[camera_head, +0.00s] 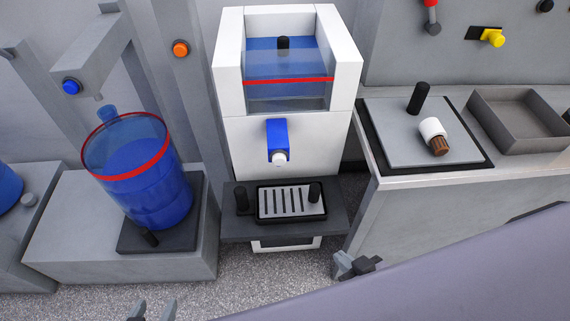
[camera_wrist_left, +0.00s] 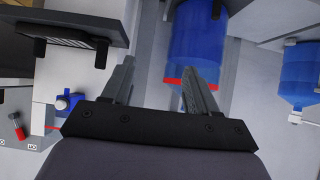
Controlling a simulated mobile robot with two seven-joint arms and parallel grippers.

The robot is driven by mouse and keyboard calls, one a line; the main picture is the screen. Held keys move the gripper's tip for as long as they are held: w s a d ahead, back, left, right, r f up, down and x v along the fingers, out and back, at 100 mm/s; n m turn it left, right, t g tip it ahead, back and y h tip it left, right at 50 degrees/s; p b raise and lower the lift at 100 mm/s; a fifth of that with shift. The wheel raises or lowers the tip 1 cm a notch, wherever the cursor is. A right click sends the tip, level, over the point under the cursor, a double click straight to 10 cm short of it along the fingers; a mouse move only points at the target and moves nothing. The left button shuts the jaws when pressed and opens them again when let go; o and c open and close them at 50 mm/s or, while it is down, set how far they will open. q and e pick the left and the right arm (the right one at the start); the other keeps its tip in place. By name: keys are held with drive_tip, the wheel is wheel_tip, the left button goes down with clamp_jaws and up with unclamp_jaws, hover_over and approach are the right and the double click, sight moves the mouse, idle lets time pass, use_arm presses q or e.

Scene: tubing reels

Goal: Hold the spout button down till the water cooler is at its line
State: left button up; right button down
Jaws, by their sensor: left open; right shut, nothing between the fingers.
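The white water cooler (camera_head: 285,147) stands in the middle, its clear top tank marked by a red line (camera_head: 290,81). Blue shows in the tank; I cannot tell its exact level against the line. A blue tap (camera_head: 277,137) sits on its front, also in the left wrist view (camera_wrist_left: 68,102). A blue button (camera_head: 71,86) is on the grey spout arm (camera_head: 92,60) at left; an orange button (camera_head: 180,48) is on the post behind. My left gripper (camera_head: 152,309) is open and empty at the bottom edge, away from both buttons. My right gripper (camera_head: 358,264) is shut and empty, low right of the cooler.
A clear container (camera_head: 165,175) with blue water and a red ring stands on a dark pad under the spout. A drip tray (camera_head: 292,203) juts from the cooler. The right counter (camera_head: 385,215) holds a white-and-brown item (camera_head: 434,135) and a grey tray (camera_head: 478,118).

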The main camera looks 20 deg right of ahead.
use_arm(q)
clamp_jaws()
idle(1.6)
